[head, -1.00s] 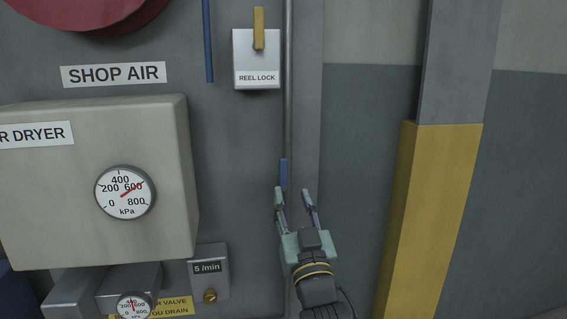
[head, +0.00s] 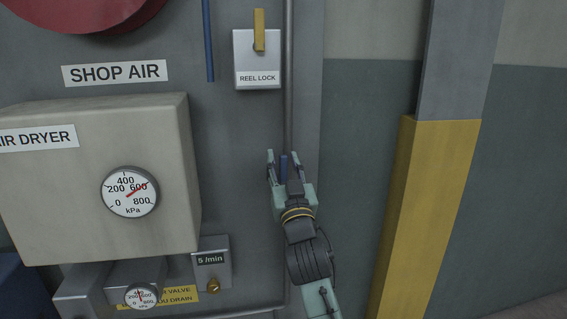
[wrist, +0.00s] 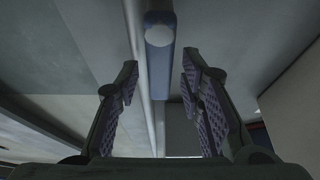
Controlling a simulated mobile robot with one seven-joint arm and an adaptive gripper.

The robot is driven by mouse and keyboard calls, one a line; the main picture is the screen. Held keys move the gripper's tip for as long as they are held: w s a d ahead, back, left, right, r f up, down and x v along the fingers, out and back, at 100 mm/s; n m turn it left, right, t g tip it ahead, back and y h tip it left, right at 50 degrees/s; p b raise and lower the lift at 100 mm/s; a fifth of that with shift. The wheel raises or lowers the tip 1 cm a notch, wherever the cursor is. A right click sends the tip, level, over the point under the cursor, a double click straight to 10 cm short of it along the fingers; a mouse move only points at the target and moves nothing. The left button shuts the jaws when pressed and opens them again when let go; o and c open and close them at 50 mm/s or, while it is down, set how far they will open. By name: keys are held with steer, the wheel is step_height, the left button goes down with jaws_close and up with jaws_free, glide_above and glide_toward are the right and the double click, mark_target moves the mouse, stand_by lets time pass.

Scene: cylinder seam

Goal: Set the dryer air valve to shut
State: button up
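A blue lever (head: 283,168) stands upright in line with the thin vertical grey pipe (head: 288,110), right of the air dryer; I take it for the air valve handle, as no label shows on it. My gripper (head: 288,157) is open, with its fingers on either side of the lever in the head view. In the wrist view the blue lever (wrist: 159,65), with a pale round end, lies between the spread fingers (wrist: 160,82), with a gap on both sides. The valve body is hidden behind my gripper.
The air dryer box (head: 80,215) with a gauge (head: 130,191) stands to the left. A reel lock box (head: 257,60) is above. A 5/min drain box (head: 212,263) and a yellow label (head: 180,296) are below left. A yellow and grey post (head: 425,210) stands to the right.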

jaws_close()
stand_by(0.8)
